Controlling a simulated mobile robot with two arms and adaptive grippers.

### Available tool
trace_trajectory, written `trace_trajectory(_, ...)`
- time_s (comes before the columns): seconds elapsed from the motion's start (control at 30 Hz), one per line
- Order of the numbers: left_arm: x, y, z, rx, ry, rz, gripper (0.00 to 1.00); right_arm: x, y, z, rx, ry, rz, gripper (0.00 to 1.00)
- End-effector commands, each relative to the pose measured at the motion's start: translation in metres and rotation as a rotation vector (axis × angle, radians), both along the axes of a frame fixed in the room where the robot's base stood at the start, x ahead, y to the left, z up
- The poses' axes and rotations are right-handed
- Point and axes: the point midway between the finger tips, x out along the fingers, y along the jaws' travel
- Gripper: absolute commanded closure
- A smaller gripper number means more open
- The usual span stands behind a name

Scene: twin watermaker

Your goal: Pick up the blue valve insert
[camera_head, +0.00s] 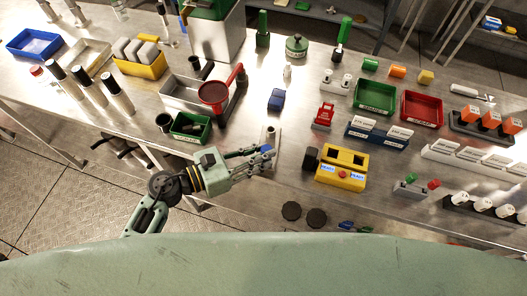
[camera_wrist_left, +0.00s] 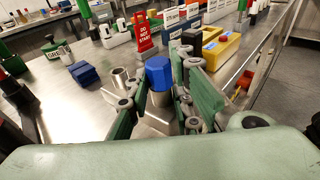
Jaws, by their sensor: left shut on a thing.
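The blue valve insert (camera_wrist_left: 158,72) has a blue hexagonal cap over a metal cylinder (camera_wrist_left: 161,99). It sits upright between the fingers of my left gripper, which is shut on it. In the head view the insert's blue top (camera_head: 266,148) shows between the fingertips of my left gripper (camera_head: 264,154), near the table's front edge. A small metal stand with a round socket (camera_head: 270,133) is just beyond the fingertips. The stand also shows beside the insert in the left wrist view (camera_wrist_left: 120,78). Fingers partly hide the lower insert. My right gripper is not in view.
A blue block (camera_head: 277,99) lies farther back. A yellow box (camera_head: 342,167) stands to the right, and a green bin (camera_head: 190,128) to the left. A red sign stand (camera_head: 324,116) is behind right. Bare steel tabletop lies around the blue block.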

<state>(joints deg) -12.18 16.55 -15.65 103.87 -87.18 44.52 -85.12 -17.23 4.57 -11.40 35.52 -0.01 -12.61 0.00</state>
Motion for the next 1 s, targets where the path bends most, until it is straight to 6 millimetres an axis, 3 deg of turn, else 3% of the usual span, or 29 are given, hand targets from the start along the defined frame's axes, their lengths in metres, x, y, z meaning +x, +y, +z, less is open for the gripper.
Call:
trace_trajectory(0.17, 0.0, 0.003, -0.001, 0.013, 0.003, 0.003, 1.0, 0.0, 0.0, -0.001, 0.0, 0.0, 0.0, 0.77)
trace_trajectory(0.43, 0.0, 0.002, 0.037, 0.009, -0.006, 0.0, 1.0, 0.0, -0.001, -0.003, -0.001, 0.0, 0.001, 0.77)
trace_trajectory(0.8, -0.002, -0.076, 0.088, -0.002, -0.003, 0.0, 1.0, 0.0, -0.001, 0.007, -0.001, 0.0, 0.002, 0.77)
trace_trajectory(1.0, -0.003, -0.105, 0.103, -0.001, -0.002, 0.001, 1.0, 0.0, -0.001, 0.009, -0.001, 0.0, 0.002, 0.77)
